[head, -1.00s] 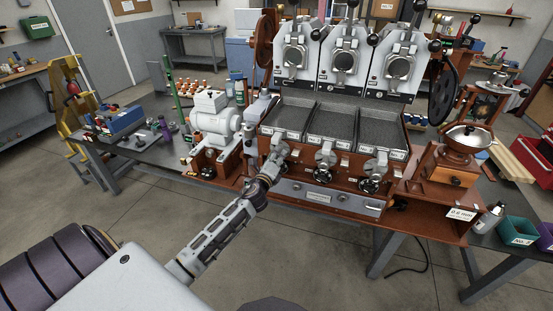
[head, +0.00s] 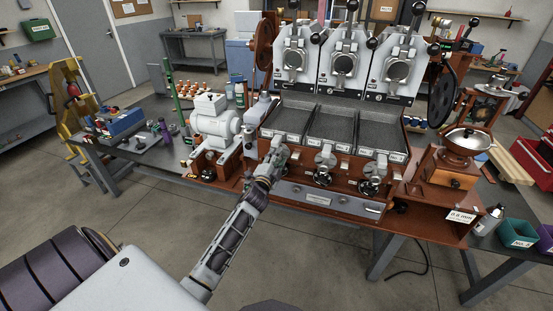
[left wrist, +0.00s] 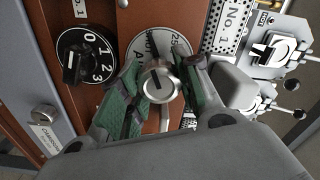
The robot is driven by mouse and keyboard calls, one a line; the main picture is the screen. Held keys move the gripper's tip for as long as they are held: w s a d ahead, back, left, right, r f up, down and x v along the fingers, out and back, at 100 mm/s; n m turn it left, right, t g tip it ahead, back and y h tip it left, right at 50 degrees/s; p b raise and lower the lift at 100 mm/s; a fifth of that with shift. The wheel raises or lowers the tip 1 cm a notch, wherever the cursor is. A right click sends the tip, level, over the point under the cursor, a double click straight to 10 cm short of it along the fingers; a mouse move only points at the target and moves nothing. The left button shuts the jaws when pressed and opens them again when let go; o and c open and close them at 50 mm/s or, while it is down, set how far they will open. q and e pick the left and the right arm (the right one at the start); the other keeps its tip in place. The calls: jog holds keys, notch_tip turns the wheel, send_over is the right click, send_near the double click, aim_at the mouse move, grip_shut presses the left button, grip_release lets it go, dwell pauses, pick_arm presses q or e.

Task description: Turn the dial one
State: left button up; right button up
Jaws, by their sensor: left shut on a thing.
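The left wrist view shows a round silver knob (left wrist: 160,82) with a dark pointer line, set on a pale round dial plate (left wrist: 163,38) with partly hidden lettering. My left gripper (left wrist: 161,90) is shut on this knob, its green-padded fingers on either side of it. In the head view my left gripper (head: 277,157) is at the left end of the roaster's front panel, hiding the knob there. Beside the silver knob is a black dial (left wrist: 86,57) marked 0 to 3, apart from the fingers. My right gripper is not in view.
The roaster (head: 318,200) has three trays above its front panel, with more valve-like knobs (head: 325,163) to the right of my gripper. A grey motor (head: 213,125) stands to the left and a copper-coloured grinder (head: 468,140) to the right. The floor in front is clear.

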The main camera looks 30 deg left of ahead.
pick_arm(q)
jog(key=shift+f+n, duration=0.15)
jog(key=shift+n, duration=0.75)
jog(key=o, duration=1.1)
jog(key=shift+c, duration=0.2)
jog(key=v, duration=1.2)
jog(key=shift+n, duration=0.4)
